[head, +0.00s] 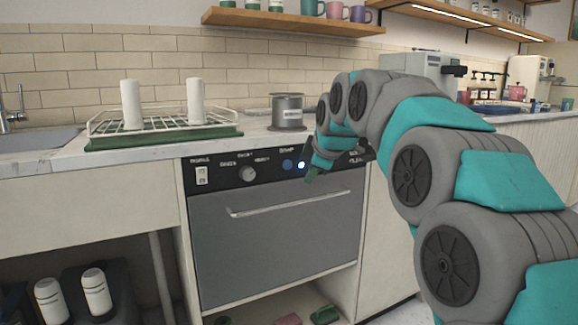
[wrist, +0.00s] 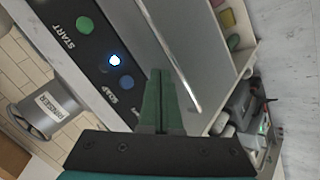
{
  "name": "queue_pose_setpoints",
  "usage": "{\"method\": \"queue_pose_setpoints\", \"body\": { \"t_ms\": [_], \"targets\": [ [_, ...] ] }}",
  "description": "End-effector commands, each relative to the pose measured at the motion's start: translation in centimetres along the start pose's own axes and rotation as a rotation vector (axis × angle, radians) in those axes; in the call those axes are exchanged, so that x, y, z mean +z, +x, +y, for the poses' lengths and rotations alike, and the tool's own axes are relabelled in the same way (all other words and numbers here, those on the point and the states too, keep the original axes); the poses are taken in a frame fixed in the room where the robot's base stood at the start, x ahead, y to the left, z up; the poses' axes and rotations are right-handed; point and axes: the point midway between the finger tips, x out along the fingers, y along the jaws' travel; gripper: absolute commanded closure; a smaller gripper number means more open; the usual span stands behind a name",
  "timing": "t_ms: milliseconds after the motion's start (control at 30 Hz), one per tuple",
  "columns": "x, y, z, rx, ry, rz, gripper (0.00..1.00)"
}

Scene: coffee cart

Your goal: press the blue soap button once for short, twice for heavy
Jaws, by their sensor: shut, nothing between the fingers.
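The blue soap button (head: 287,164) is on the black control panel (head: 215,170) of the dishwasher. It also shows in the wrist view (wrist: 127,82), beside the "SOAP" label, between a lit bluish-white lamp (wrist: 115,60) and my fingers. The lamp shows in the head view (head: 301,165) just right of the button. My gripper (head: 311,178) is in front of the panel, to the right of the button. In the wrist view its green fingers (wrist: 160,73) are together and empty, with the tips beside the button and apart from it in the picture.
A green START button (wrist: 84,25) is beyond the lamp. A grey knob (head: 247,173) and white switch (head: 202,175) are on the panel's left. The door handle (head: 290,204) crosses below. A grey canister (head: 287,112) and a rack (head: 165,128) with white cups stand on the counter.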

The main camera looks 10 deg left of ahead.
Motion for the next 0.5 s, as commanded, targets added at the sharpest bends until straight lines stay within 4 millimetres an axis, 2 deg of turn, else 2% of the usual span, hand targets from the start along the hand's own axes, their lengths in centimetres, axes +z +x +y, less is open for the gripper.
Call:
{"method": "queue_pose_setpoints", "body": {
  "t_ms": [500],
  "targets": [
    [-3.2,4.1,3.2,-0.003,-0.002,-0.002,1.0]
  ]
}}
